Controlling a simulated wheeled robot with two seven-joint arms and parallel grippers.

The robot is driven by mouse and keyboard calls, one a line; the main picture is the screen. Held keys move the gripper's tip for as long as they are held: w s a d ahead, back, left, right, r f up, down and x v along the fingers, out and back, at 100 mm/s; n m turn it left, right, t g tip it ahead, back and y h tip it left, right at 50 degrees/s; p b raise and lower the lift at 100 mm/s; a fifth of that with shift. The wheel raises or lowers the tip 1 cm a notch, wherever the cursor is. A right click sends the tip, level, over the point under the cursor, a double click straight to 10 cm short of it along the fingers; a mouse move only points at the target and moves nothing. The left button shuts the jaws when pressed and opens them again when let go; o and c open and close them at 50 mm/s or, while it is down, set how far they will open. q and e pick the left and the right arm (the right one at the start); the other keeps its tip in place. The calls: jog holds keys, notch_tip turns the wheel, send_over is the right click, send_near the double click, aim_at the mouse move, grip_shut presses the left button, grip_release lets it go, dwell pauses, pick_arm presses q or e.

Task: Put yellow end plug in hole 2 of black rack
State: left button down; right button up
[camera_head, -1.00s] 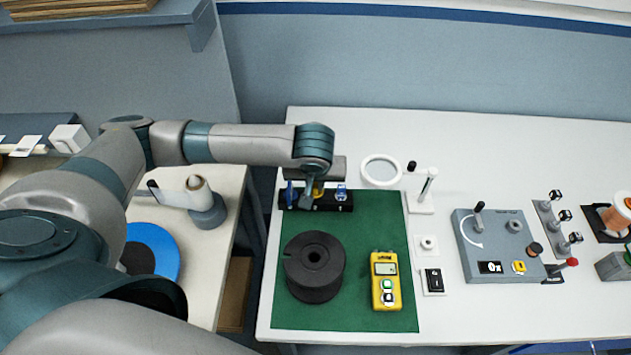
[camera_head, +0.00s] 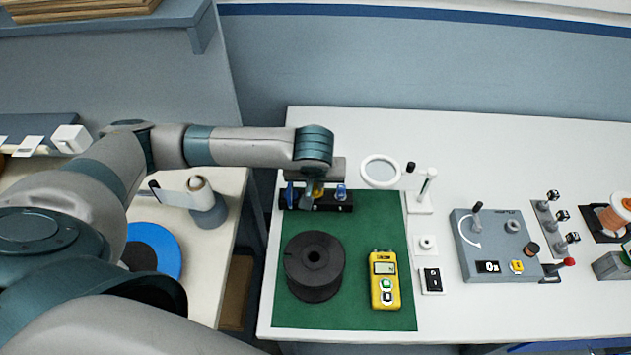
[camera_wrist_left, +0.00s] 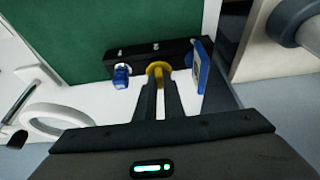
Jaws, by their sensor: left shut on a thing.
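The black rack (camera_head: 346,207) lies along the far edge of the green mat; it also shows in the left wrist view (camera_wrist_left: 123,56). My left gripper (camera_head: 314,194) is over the middle of the rack, pointing down. In the left wrist view its two fingers (camera_wrist_left: 160,92) are shut on the yellow end plug (camera_wrist_left: 157,68), which is at the rack's middle position. Whether the plug is fully seated is hidden. A blue part stands at each side of it: a flat blue piece (camera_wrist_left: 198,66) and a blue knob-like plug (camera_wrist_left: 121,76). My right gripper is not in view.
On the green mat (camera_head: 365,230) are a black spool (camera_head: 314,270) and a yellow meter (camera_head: 384,283). A white ring (camera_head: 365,171) and a white post stand (camera_head: 424,190) are just right of the rack. A grey control box (camera_head: 497,245) is farther right.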

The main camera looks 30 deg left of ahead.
pick_arm(q)
jog(key=shift+f, duration=0.1)
dwell(0.3)
jog(key=shift+f, duration=0.3)
jog(key=shift+f, duration=0.1)
jog(key=shift+f+b, duration=0.35)
jog(key=shift+f, duration=0.25)
jog(key=shift+f, duration=0.1)
dwell(0.3)
jog(key=c, duration=1.8)
grip_release()
